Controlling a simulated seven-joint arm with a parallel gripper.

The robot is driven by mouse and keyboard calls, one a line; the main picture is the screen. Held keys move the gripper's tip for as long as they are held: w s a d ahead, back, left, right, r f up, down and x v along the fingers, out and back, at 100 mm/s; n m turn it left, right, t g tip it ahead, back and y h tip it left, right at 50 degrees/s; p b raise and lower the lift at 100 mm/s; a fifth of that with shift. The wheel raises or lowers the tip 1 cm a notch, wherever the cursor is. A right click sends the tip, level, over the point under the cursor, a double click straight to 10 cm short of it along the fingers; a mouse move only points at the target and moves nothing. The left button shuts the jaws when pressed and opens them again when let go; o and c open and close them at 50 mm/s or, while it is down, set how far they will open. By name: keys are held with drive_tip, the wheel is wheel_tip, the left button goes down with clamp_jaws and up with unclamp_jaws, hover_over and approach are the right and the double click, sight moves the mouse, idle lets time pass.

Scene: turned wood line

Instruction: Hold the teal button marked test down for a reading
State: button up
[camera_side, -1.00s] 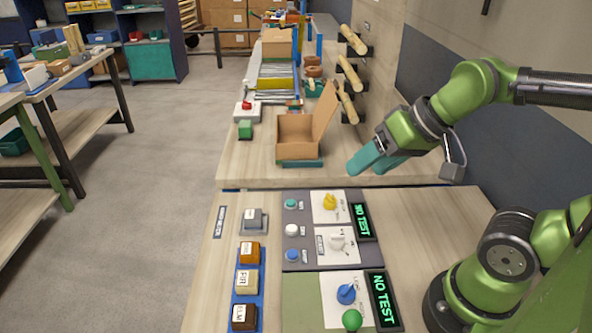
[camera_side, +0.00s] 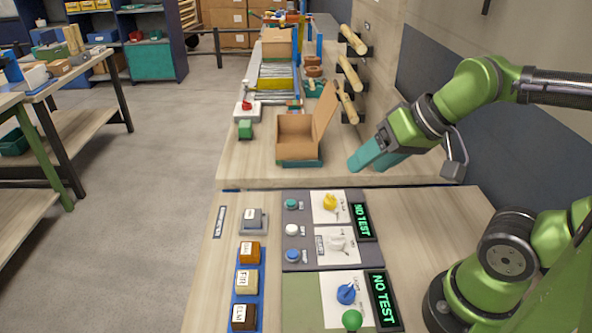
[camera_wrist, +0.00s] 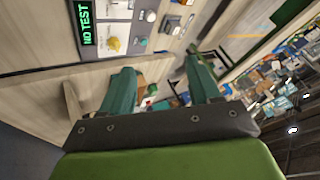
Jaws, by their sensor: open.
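The teal button (camera_side: 291,204) is the far one of three in a column on a dark grey panel (camera_side: 299,260), above a white and a blue button. It stands up, with nothing touching it. The panel's display (camera_side: 363,221) reads NO TEST in green and also shows in the wrist view (camera_wrist: 87,24). My gripper (camera_side: 367,162) has teal fingers and is open and empty, above the bench beyond and right of the button. In the wrist view the fingers (camera_wrist: 160,68) are wide apart, with the panel beyond them at the upper left.
A yellow knob (camera_side: 330,202) and a white knob (camera_side: 338,243) sit on the panel. A nearer green panel (camera_side: 301,306) has a blue knob, a green knob and another NO TEST display (camera_side: 384,299). Labelled wood blocks (camera_side: 246,282) stand left. An open cardboard box (camera_side: 297,137) is behind.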

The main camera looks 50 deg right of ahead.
clamp_jaws()
idle(1.5)
